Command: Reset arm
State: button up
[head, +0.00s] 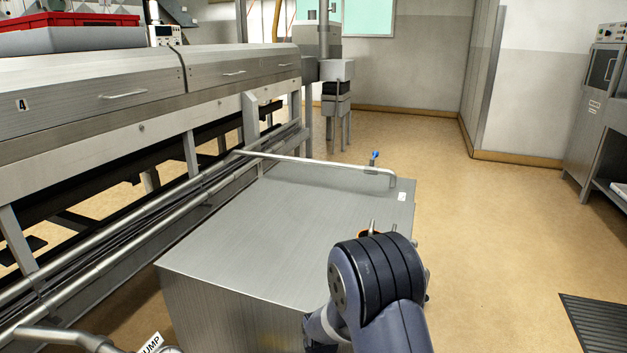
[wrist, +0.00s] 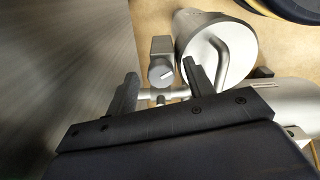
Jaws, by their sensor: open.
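My gripper (wrist: 159,70) shows in the wrist view with its two dark fingers spread apart. No object is clamped between them. A grey block with a round knob (wrist: 161,70) appears in the gap between the fingers; I cannot tell whether it touches them. My bent arm shows at the lower right in the head view, beside the right side of a brushed-metal box (head: 290,230). The gripper itself is hidden there behind the arm.
A silver cylinder with a curved handle (wrist: 222,50) lies past the right finger. A long steel machine (head: 90,110) fills the left side. Floor (head: 490,220) is clear to the right, before a dark grate (head: 600,320).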

notch_tip(320, 180, up, 11)
jog(key=p, duration=0.4)
notch_tip(320, 180, down, 12)
jog(key=b, duration=0.4)
jog(key=shift+r, duration=0.15)
jog(key=shift+r+m, duration=0.2)
jog(key=shift+m, duration=0.2)
jog(key=m+b, duration=0.1)
jog(key=m, duration=0.3)
jog(key=shift+s+m, duration=0.1)
jog(key=shift+m, duration=0.2)
jog(key=m+b, duration=0.2)
jog(key=m, duration=0.4)
jog(key=shift+a, duration=0.1)
jog(key=m+b, duration=0.2)
jog(key=m, duration=0.4)
jog(key=shift+a, duration=0.1)
jog(key=m+b, duration=0.2)
jog(key=m, duration=0.2)
jog(key=shift+a+m+b, duration=0.1)
jog(key=shift+m+b, duration=0.2)
jog(key=shift+m, duration=0.1)
jog(key=shift+r, duration=0.15)
